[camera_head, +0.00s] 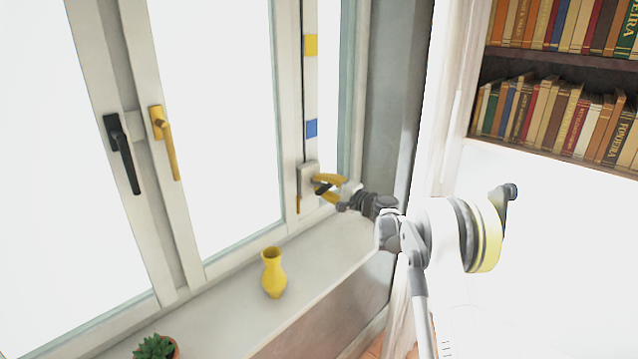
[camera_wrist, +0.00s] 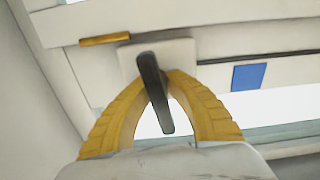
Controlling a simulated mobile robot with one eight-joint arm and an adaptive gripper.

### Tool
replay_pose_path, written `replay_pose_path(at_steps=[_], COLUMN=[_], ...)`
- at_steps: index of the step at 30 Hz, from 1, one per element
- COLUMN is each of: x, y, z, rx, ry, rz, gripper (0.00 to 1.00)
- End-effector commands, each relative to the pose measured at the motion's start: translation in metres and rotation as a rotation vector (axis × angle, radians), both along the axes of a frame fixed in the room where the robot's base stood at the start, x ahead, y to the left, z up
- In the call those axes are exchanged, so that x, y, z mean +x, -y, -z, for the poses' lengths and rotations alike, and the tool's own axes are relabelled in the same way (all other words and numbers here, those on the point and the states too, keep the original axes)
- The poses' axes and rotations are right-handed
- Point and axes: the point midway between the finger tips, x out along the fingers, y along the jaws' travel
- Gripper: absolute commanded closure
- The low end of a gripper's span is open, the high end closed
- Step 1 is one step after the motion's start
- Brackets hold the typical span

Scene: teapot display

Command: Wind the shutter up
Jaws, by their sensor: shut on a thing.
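A pale winder box (camera_head: 307,178) is fixed low on the right window post, and it also shows in the wrist view (camera_wrist: 183,50). A dark crank handle (camera_wrist: 154,92) sticks out from the box. My gripper (camera_head: 324,184) has yellow fingers, which close around the dark handle in the wrist view (camera_wrist: 160,80). A pale strip above the box carries a yellow mark (camera_head: 311,44) and a blue mark (camera_head: 311,127); the blue mark also shows in the wrist view (camera_wrist: 249,77). I cannot make out the shutter itself against the bright panes.
A yellow vase (camera_head: 273,273) and a potted succulent (camera_head: 156,348) stand on the windowsill (camera_head: 333,243). A black window handle (camera_head: 121,152) and a yellow one (camera_head: 165,142) are on the frames to the left. Bookshelves (camera_head: 560,62) stand at the right.

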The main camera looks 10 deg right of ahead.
Motion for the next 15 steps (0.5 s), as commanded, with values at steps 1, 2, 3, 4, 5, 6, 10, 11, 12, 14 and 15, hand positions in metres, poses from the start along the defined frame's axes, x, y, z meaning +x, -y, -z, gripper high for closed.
replay_pose_path(at_steps=[1,2,3,4,5,6,10,11,12,14,15], x=[0.0002,0.0002,0.0003,0.0002,0.0002,0.0002,0.0001,0.0001,0.0001,0.0000,0.0000], y=[-0.0002,-0.0001,-0.0002,-0.0002,-0.0002,-0.0002,-0.0003,-0.0003,-0.0004,-0.0005,-0.0005], z=[-0.0003,-0.0001,0.0002,0.0003,0.0005,0.0007,0.0014,0.0015,0.0017,0.0020,0.0021], rx=[0.034,0.056,0.083,0.104,0.124,0.151,0.232,0.251,0.274,0.308,0.330], ry=[-0.023,-0.039,-0.059,-0.074,-0.089,-0.109,-0.167,-0.181,-0.198,-0.223,-0.238], rz=[0.000,0.000,0.000,0.000,0.000,0.000,0.000,0.000,0.000,0.000,0.000], gripper=[1.00,1.00,1.00,1.00,1.00,1.00,1.00,1.00,1.00,1.00,1.00])
